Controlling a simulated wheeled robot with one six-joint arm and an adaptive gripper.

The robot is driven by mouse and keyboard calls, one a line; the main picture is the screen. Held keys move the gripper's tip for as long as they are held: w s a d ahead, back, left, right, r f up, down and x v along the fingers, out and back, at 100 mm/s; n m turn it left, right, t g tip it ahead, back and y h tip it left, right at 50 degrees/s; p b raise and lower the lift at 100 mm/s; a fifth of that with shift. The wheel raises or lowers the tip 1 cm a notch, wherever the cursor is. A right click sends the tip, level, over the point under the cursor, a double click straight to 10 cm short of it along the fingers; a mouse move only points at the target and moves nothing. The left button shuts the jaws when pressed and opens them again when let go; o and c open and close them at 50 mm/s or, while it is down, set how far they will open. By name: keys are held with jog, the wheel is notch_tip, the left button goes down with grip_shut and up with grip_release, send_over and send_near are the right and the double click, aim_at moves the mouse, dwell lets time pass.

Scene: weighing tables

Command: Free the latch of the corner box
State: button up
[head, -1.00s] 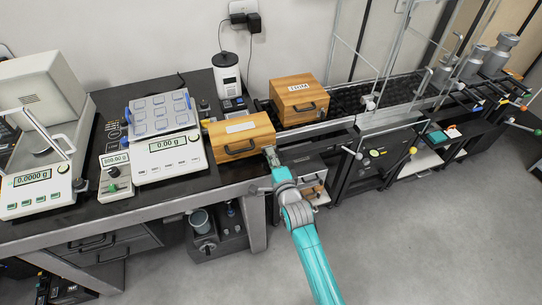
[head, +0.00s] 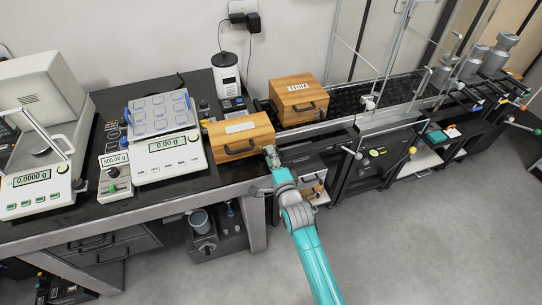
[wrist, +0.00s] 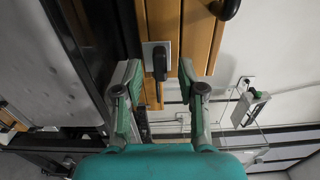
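A wooden box (head: 222,135) with a dark handle and a pale label stands at the right front corner of the weighing table. My gripper (head: 270,154) is at the right end of this box. In the wrist view, the box's wooden slats (wrist: 197,35) fill the upper middle. A black latch lever (wrist: 159,64) on a pale plate shows there, lined up between my fingers. My gripper (wrist: 158,88) is open, with one finger on each side of the lever's line. I cannot tell whether either finger touches it. In the head view my gripper hides the latch.
A second wooden box (head: 299,100) with a label stands behind to the right, by a dark conveyor-like strip (head: 345,99). Balances (head: 170,158) stand left of the corner box. A drawer unit (head: 312,182) sits below, right of the table. The grey floor (head: 400,240) in front is clear.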

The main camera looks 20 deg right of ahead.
jog(key=s, duration=1.1)
jog(key=shift+s, duration=0.3)
jog(key=s+f+n+g, duration=0.3)
jog(key=s+n, duration=0.6)
jog(key=s, duration=1.4)
jog(key=s+r+n, duration=0.3)
jog(key=s+n, duration=0.1)
jog(key=s, duration=0.5)
jog(key=s+r+n, duration=0.4)
jog(key=s+n, duration=0.1)
jog(key=s, duration=0.3)
jog(key=shift+s+a, duration=0.15)
jog(key=shift+s, duration=0.25)
jog(key=shift+r, duration=0.1)
